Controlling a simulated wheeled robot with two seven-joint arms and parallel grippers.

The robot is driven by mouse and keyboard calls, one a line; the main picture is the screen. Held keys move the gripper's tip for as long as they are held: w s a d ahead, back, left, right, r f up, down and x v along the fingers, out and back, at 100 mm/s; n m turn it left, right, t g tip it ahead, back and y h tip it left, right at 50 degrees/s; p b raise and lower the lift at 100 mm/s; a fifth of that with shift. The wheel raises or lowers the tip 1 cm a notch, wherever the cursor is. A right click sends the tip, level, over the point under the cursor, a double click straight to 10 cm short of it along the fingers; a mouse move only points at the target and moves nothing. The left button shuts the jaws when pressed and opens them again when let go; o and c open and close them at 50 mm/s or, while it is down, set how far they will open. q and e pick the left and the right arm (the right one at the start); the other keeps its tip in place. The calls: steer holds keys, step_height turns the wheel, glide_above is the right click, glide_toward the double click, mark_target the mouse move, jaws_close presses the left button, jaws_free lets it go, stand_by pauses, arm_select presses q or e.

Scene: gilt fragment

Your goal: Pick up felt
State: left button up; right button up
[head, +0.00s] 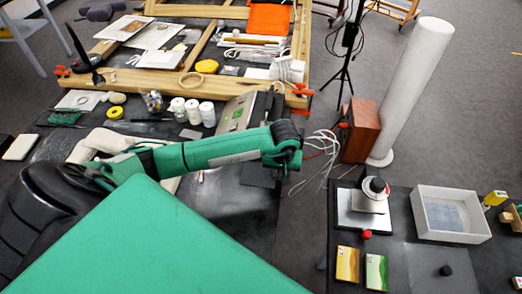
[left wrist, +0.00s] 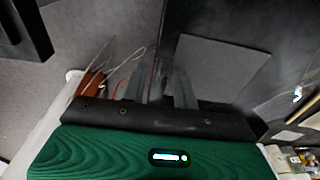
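A flat dark grey square sheet, which looks like the felt (left wrist: 222,72), lies on the black table in the left wrist view. In the head view the felt (head: 258,177) shows partly, just below my left forearm near the table's right edge. My left gripper (head: 286,150) is above the table edge, up and to the right of the felt. In the left wrist view the left gripper's two fingers (left wrist: 159,86) stand apart with nothing seen between them, to the left of the sheet. My right gripper is in neither view.
White bottles (head: 192,110) and a wooden frame (head: 185,82) stand behind my arm. Loose white cables (head: 322,148) and a brown box (head: 361,130) are right of the table. A second dark table holds a white tray (head: 451,213). The black table nearest the sheet is mostly clear.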

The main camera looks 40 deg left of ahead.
arm_select(q)
steer(key=shift+c, duration=0.4)
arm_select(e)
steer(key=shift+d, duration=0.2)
arm_select(q)
jaws_close()
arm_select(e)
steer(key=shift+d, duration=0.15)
